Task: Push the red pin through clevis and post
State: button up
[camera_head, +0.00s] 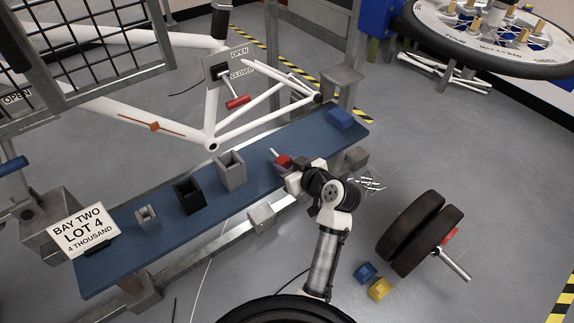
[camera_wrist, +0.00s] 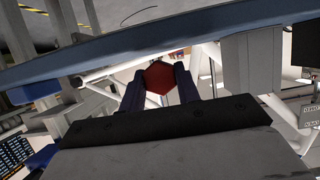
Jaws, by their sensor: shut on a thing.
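The red pin (camera_head: 283,160) has a red head and a pale shank pointing up-left in the head view. My gripper (camera_head: 282,168) is shut on its head, above the right half of the blue bench. In the wrist view the red hexagonal head of the pin (camera_wrist: 159,77) sits between two dark fingers, and its shank is hidden. A grey forked block (camera_head: 231,170), a black forked block (camera_head: 188,195) and a small grey block (camera_head: 145,217) stand in a row left of my gripper. I cannot tell which are the clevis and post. The pin is apart from all of them.
The blue bench (camera_head: 268,193) carries a sign (camera_head: 84,233) at its left end and a blue block (camera_head: 340,118) at its right. A white frame (camera_head: 211,120) and a red-handled lever (camera_head: 237,102) stand behind. Black wheels (camera_head: 420,232) lie on the floor at right.

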notch_tip(320, 180, up, 6)
jog(key=p, duration=0.4)
jog(key=shift+r, duration=0.25)
